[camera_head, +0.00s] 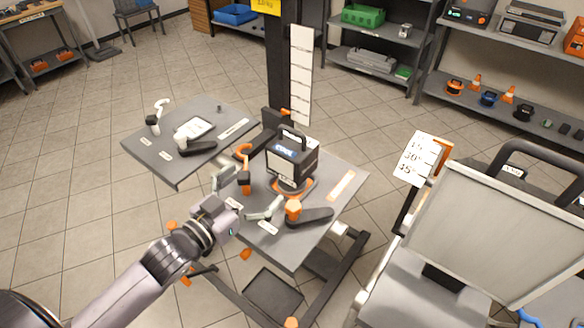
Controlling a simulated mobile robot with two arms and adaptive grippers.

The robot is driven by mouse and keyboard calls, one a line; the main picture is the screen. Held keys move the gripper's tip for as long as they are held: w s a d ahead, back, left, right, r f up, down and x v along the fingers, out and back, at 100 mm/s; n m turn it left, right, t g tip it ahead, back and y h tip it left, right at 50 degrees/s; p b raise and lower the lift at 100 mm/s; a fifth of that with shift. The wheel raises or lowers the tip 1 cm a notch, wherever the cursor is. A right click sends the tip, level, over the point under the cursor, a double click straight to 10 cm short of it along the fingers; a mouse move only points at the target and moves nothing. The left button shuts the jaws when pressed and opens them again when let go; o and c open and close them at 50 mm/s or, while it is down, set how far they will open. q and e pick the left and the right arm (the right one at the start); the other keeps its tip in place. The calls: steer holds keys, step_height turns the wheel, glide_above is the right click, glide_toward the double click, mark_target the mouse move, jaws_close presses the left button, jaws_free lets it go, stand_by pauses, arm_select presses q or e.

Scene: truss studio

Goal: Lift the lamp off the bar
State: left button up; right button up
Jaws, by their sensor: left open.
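The lamp (291,160) is a black boxy work light with a carry handle on top and a pale front panel. It appears upright above a round base with an orange rim (294,190) on the grey table. I cannot tell which part is the bar, and the lamp's underside is hidden. My left gripper (246,194) reaches in from the lower left. Its two fingers are spread apart with nothing seen held between them, left of and below the lamp. My right gripper is not in view.
An orange clamp-like tool (244,170) stands left of the lamp. A black lever with an orange knob (312,216) lies in front. A second grey table (165,125) is at left, a dark post (283,70) behind. A cart with a pale panel (482,235) is at right.

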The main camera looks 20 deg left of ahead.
mark_target(281, 163)
arm_select(q)
steer(key=p+x, duration=0.1)
steer(key=x, duration=0.6)
steer(key=shift+w+d, duration=0.1)
steer(key=shift+w, duration=0.25)
steer(key=shift+w+d+f+p, duration=0.1)
steer(key=shift+w+d+p, duration=0.05)
steer(key=shift+w+p, duration=0.3)
steer(key=p+x, duration=0.1)
steer(key=x, duration=0.3)
steer(key=shift+w, duration=0.2)
steer(key=shift+w+d+f, duration=0.1)
steer(key=shift+w, duration=0.2)
steer(key=shift+s, duration=0.1)
steer(key=shift+c, duration=0.2)
